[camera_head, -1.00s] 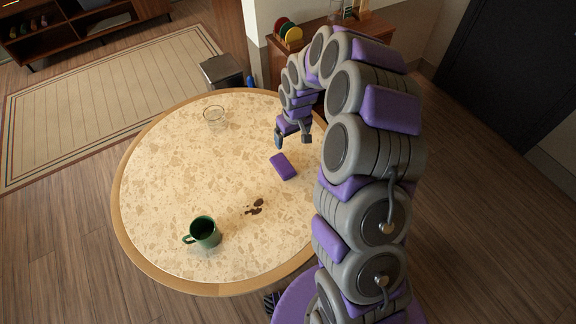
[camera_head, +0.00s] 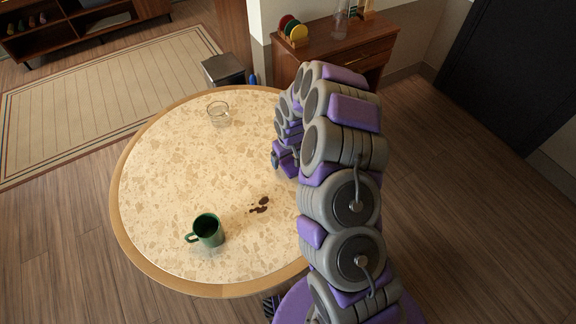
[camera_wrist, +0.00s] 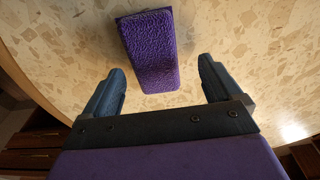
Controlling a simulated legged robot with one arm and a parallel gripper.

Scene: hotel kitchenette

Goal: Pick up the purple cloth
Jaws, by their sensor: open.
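The purple cloth (camera_wrist: 152,50) is a small, thick, textured block lying on the round table (camera_wrist: 225,50). In the wrist view it sits ahead of my gripper (camera_wrist: 160,88), its near end close to the gap between the two fingertips. The fingers are apart and nothing is between them that I can see gripped. In the head view my gripper (camera_head: 284,160) is low over the right part of the table. There the arm hides the cloth, and the fingers are hard to make out.
A clear glass (camera_head: 219,114) stands at the back. A bin (camera_head: 224,69) and a wooden cabinet (camera_head: 345,45) are beyond the table. The table's left half is mostly clear.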

